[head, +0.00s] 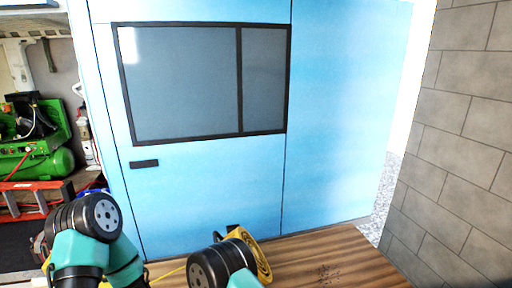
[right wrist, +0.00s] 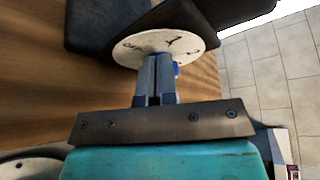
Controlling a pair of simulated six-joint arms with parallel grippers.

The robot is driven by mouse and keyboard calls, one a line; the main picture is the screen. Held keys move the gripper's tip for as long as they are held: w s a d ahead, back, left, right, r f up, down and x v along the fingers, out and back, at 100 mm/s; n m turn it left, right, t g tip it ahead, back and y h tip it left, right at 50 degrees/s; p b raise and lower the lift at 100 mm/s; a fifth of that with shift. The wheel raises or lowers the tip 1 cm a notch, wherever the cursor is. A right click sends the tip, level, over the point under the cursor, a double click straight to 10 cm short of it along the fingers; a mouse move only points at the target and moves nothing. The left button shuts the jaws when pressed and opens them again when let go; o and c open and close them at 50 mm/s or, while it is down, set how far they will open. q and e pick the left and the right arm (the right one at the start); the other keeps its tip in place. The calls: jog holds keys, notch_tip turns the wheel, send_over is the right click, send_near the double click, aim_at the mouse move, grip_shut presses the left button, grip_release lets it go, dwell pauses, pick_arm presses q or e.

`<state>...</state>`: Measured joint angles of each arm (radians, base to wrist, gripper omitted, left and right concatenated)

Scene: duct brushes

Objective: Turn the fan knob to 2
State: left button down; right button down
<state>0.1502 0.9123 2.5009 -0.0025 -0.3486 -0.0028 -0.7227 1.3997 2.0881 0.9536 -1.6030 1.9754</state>
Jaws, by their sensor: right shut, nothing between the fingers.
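In the right wrist view, a round white dial (right wrist: 150,46) with black lettering stands ahead of my fingers. It reads OFF on the left, and marks that look like 1 and 2 lie to the right. My right gripper (right wrist: 156,62) is shut, with its fingertips against or just in front of the dial. A small blue part, probably the knob, shows behind and beside the fingertips; they mostly hide it, so its setting cannot be told. In the head view, a yellow round thing (head: 263,262), probably the fan, is partly behind my right arm. My left gripper is out of view.
A wooden table (head: 330,262) spans the bottom, clear to the right. Behind it is a light blue wall with a dark-framed window (head: 180,80). A grey block wall (head: 465,130) stands at right; a green machine (head: 35,150) is at left. Dark parts flank the dial.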

jog(key=s, duration=0.2)
jog(key=s+d, duration=0.1)
jog(key=s, duration=0.2)
jog(key=shift+s+d, duration=0.25)
jog(key=shift+s, duration=0.1)
jog(key=w+d+f+n+g, duration=0.1)
jog(key=d, duration=0.1)
jog(key=w+d+f+n+g, duration=0.1)
jog(key=d+n+g, duration=0.1)
jog(key=w+d+f+n+g+y, duration=0.1)
jog(key=d+n, duration=0.1)
jog(key=shift+w+d+f, duration=0.1)
jog(key=shift+w+f, duration=0.2)
jog(key=shift+w, duration=0.05)
jog(key=d+n+g, duration=0.1)
jog(key=d+f+n+g+y, duration=0.1)
jog(key=d+n, duration=0.1)
jog(key=d+f+n+g, duration=0.1)
jog(key=shift+w+d+n+y, duration=0.1)
jog(key=shift+d+n+y, duration=0.3)
jog(key=s+d+n+g+y, duration=0.3)
jog(key=s+d+n+g, duration=0.4)
jog(key=d+n, duration=0.6)
jog(key=shift+s+d+r+n+y, duration=0.3)
jog(key=shift+s+d+n, duration=0.1)
jog(key=shift+s, duration=0.55)
